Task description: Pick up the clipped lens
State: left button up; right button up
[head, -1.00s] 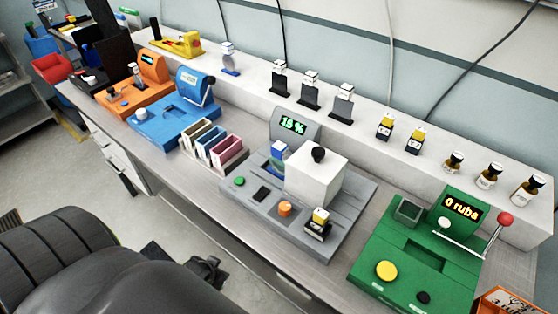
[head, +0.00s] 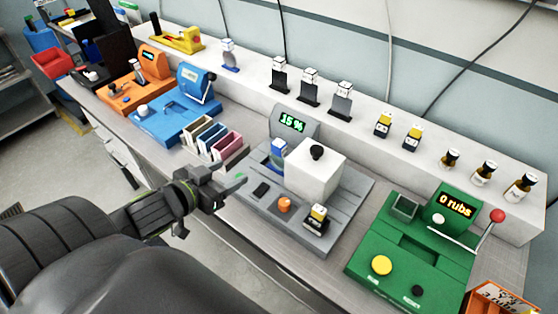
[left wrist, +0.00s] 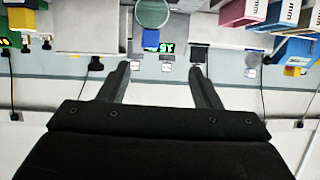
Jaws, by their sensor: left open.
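A round, greenish, see-through disc (left wrist: 152,12), which looks like the clipped lens, is at the top middle of the left wrist view, above the green display. In the head view, a small blue and white piece (head: 278,150) stands on the grey machine (head: 262,215), left of a white block. I cannot tell for certain whether it is the same thing. My left gripper (head: 214,205) is open and empty at the grey machine's front left edge. In the left wrist view its fingers (left wrist: 160,68) are spread with nothing between them. My right gripper is not in view.
The white block (head: 315,173) with a black knob stands close to the blue and white piece. Coloured tanks (head: 212,140) are at left, a green machine (head: 420,245) at right. A white shelf (head: 420,165) with small items runs behind. The floor in front is free.

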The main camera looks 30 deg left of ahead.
pick_arm(q)
send_near(276, 148)
jog(key=f+x, duration=0.1)
jog(key=x, duration=0.3)
jog(key=shift+w+a+h+b, duration=0.3)
jog(key=shift+w+a+h, duration=0.1)
jog(key=shift+a, duration=0.05)
jog(key=x, duration=0.1)
jog(key=p+x, duration=0.1)
jog(key=x, duration=0.2)
jog(key=shift+w+d+r, duration=0.15)
jog(key=shift+w+d, duration=0.15)
jog(key=shift+w, duration=0.3)
grip_shut()
